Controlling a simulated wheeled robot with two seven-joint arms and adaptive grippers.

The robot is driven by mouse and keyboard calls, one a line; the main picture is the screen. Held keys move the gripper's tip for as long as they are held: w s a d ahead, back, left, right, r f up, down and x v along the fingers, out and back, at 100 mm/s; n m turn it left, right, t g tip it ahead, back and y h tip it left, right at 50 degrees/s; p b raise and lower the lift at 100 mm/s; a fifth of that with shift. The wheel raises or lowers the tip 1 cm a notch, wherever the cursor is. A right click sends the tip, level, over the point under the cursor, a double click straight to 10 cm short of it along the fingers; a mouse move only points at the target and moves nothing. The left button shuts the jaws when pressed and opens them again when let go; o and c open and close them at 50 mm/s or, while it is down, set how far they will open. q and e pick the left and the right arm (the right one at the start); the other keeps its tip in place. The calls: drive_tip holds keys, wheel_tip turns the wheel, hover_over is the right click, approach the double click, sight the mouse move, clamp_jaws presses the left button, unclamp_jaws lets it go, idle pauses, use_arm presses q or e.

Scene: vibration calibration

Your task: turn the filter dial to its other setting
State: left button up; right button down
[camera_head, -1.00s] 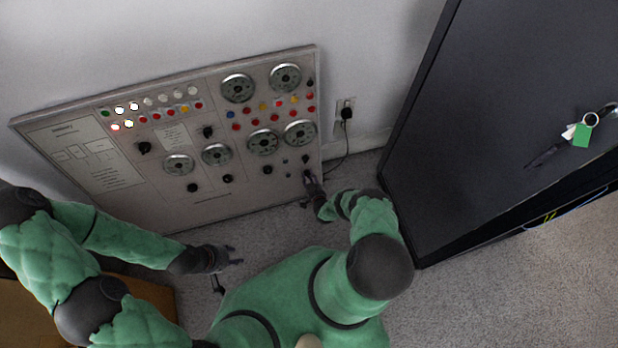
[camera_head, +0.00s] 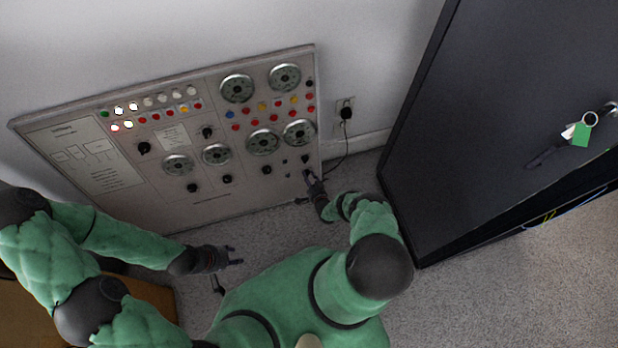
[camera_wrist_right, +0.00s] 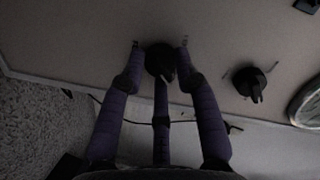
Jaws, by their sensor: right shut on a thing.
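A panel (camera_head: 130,190) with gauges, lamps and black knobs leans at the wall. In the right wrist view, a round black dial with a pointer (camera_wrist_right: 160,60) sits between the fingers of my right gripper (camera_wrist_right: 160,52), which is shut on it. In the head view, this right gripper (camera_head: 308,175) is at the panel's lower right corner and hides the dial. I cannot read a label on it. My left gripper (camera_head: 237,255) is open and empty over the floor, apart from the panel.
Another black knob (camera_wrist_right: 250,82) is close beside the held dial; it also shows in the head view (camera_head: 305,158). A plug with a cable (camera_head: 346,113) is in the wall right of the panel. A dark cabinet (camera_head: 480,120) with hanging keys (camera_head: 578,132) stands at right.

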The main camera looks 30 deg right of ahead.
drive_tip(key=shift+s+a+f, duration=0.1)
drive_tip(key=shift+a+f, duration=0.05)
drive_tip(key=shift+a, duration=0.05)
drive_tip(key=c, duration=0.9)
unclamp_jaws()
drive_tip(key=shift+c, duration=0.2)
drive_tip(key=shift+d, duration=0.1)
drive_tip(key=v, duration=1.2)
